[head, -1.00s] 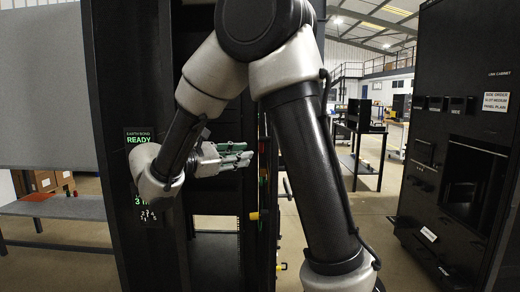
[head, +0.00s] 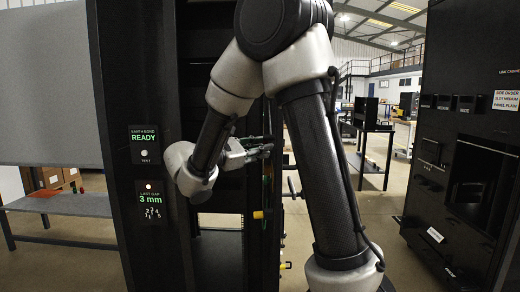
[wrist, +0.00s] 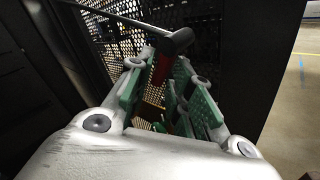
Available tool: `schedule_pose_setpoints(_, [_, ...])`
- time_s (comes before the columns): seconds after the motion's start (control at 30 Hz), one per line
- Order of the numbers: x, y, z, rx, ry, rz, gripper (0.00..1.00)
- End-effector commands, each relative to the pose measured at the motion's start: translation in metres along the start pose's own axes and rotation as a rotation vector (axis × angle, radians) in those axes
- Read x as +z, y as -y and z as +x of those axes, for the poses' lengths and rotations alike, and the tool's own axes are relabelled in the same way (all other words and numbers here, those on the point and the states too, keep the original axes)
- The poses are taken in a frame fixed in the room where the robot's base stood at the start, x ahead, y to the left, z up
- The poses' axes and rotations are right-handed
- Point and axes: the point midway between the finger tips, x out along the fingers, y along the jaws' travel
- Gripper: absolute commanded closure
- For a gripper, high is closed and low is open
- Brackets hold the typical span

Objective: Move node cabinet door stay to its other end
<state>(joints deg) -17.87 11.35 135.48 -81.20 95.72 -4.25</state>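The door stay shows in the wrist view as a thin grey rod (wrist: 115,17) running from the upper left to a black end piece (wrist: 181,41) with a red grip (wrist: 163,68) below it. My gripper (wrist: 161,66) has its green-padded fingers apart, one on each side of the red grip. I cannot tell whether either pad touches it. In the head view my gripper (head: 262,147) is by the open side of the node cabinet (head: 150,100), partly hidden by my arm. The perforated door (wrist: 118,45) stands behind the stay in the wrist view.
The cabinet's panel (head: 144,145) reads "READY" and "3 mm". A yellow-tipped handle (head: 259,214) sticks out low on the door edge. A black cabinet (head: 470,140) stands at right, a bench (head: 65,203) at left.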

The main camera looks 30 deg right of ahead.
Motion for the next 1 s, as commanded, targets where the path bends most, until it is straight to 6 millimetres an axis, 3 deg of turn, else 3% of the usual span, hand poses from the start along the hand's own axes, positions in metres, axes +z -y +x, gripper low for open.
schedule_pose_setpoints(0.03, [0.0000,0.0000,-0.0001,0.000,0.000,0.000,0.89])
schedule_pose_setpoints(0.1, [0.0000,0.0000,-0.0002,0.000,0.000,0.000,1.00])
schedule_pose_setpoints(0.57, [0.0006,0.0016,-0.0019,-0.019,-0.036,-0.047,1.00])
schedule_pose_setpoints(1.0, [0.0051,0.0093,-0.0094,-0.124,-0.231,-0.314,1.00])
